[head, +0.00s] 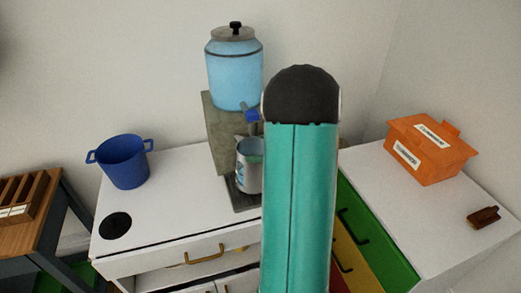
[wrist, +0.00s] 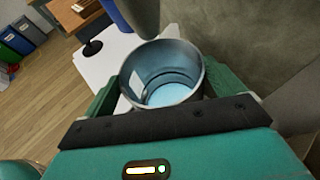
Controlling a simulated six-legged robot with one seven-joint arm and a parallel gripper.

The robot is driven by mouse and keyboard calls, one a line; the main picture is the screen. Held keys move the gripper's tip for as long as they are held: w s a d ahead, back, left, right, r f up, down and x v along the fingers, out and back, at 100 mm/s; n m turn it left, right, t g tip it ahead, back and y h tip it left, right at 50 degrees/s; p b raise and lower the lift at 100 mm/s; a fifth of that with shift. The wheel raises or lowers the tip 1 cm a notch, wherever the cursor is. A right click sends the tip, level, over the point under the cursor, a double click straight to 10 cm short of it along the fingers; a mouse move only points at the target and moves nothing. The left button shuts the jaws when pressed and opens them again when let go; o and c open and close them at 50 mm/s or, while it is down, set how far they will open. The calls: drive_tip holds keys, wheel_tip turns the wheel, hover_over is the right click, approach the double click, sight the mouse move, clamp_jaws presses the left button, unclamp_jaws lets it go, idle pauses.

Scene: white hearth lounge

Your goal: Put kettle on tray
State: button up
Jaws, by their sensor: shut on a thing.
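The kettle is a silver, open-topped metal vessel (head: 249,176) with a blue mark on its side. It is under the tap of the water dispenser, partly hidden by my arm. In the wrist view the kettle (wrist: 132,82) is upright between the green fingers of my gripper (wrist: 160,92), which is shut on it. Light blue shows inside it, low down. The grey tray (head: 246,207) is at the dispenser's foot, directly below the kettle. I cannot tell whether the kettle touches it. My gripper is hidden behind my arm in the head view.
The dispenser has a blue tank (head: 233,78) and a blue tap (head: 252,115) close above the kettle. A blue pot (head: 125,166) and black disc (head: 116,226) are on the white counter (head: 180,200) to the left. An orange box (head: 428,150) and brown object (head: 483,217) are on the right.

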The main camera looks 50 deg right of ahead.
drive_tip(key=shift+f, duration=0.45)
drive_tip(key=o, duration=1.7)
drive_tip(key=shift+f, duration=0.15)
